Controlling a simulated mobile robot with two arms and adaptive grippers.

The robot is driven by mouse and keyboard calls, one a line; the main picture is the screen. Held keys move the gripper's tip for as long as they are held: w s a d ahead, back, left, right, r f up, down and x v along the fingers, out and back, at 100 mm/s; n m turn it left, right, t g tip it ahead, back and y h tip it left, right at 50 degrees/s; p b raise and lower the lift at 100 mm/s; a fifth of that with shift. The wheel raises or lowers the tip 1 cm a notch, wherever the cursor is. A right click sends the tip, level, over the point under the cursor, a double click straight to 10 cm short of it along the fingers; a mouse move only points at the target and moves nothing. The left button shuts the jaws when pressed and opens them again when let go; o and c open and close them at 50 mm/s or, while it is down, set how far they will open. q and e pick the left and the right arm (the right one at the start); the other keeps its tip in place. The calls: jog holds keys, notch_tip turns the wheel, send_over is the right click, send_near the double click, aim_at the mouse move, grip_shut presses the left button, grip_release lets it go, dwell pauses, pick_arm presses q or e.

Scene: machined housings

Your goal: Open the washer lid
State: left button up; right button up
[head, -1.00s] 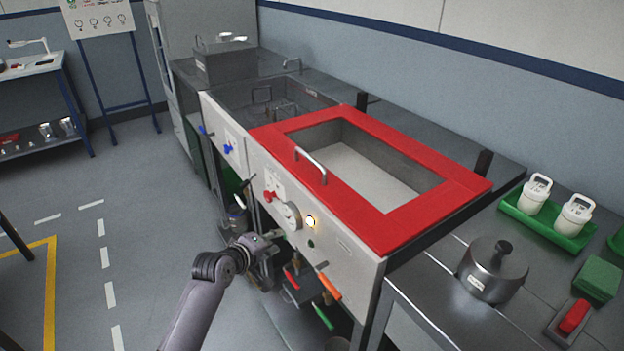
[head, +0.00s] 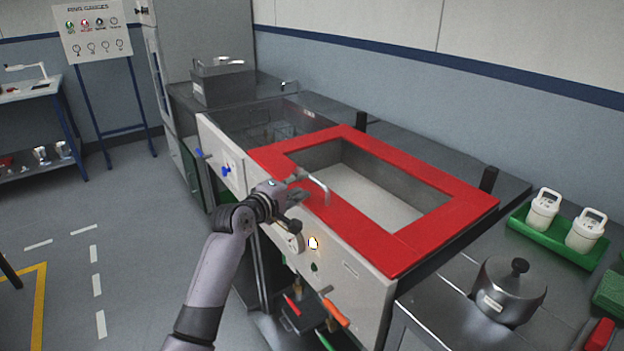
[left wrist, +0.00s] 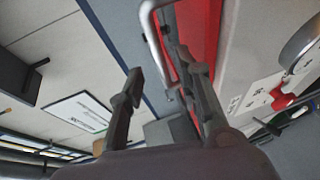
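The washer lid is a flat red frame (head: 375,235) lying level on the washer, with a pale interior showing through its middle. I cannot tell whether that middle is glazed. A bent metal handle (head: 322,188) stands on its front edge. My left gripper (head: 300,188) is just left of the handle, close to the washer's front top edge. In the left wrist view the gripper (left wrist: 160,78) has its two fingers apart, and the handle (left wrist: 151,35) shows beyond the fingertips, with the red lid (left wrist: 203,45) behind. Contact is not clear. My right gripper is not in view.
The washer's white front panel (head: 350,285) carries knobs, a gauge and a lit lamp (head: 313,243). A metal pot (head: 508,290) and a green tray (head: 555,230) with white containers stand on the right bench.

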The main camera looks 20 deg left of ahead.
aim_at(312, 179)
pick_arm(q)
jog(key=shift+x, duration=3.05)
grip_shut()
